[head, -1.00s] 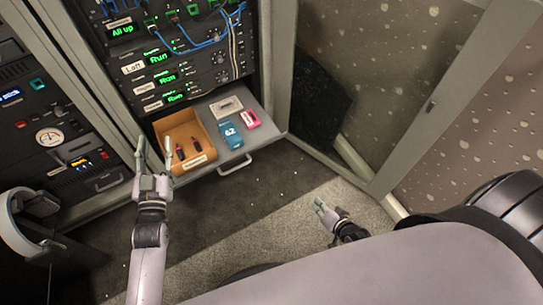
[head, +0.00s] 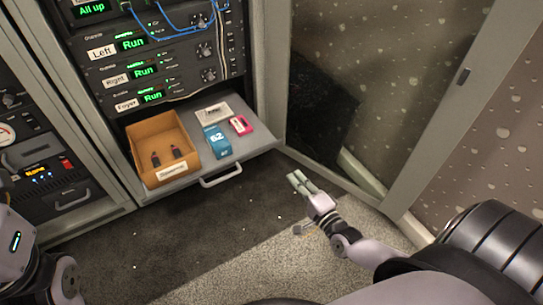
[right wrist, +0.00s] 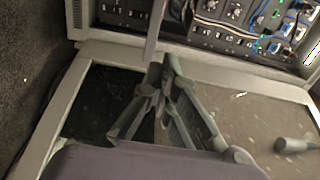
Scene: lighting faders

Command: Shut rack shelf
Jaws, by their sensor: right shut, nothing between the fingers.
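The rack shelf (head: 262,142) is a grey drawer pulled out at the bottom of the rack, with a bar handle (head: 221,176) on its front. An open tan box (head: 135,157) with two dark items stands on it. Beside the box are a blue box (head: 217,143), a pink item (head: 240,125) and a pale labelled item (head: 213,113). My right gripper (head: 297,179) is shut and empty, low to the right of the shelf front and apart from it. Its fingers also show in the right wrist view (right wrist: 170,68). My left gripper is out of the picture; only part of its arm shows at lower left.
The rack units (head: 150,72) with blue cables rise above the shelf. An open door (head: 425,110) with a speckled panel stands to the right. Another equipment rack (head: 45,165) is at the left. The carpet (head: 190,235) in front of the shelf is clear.

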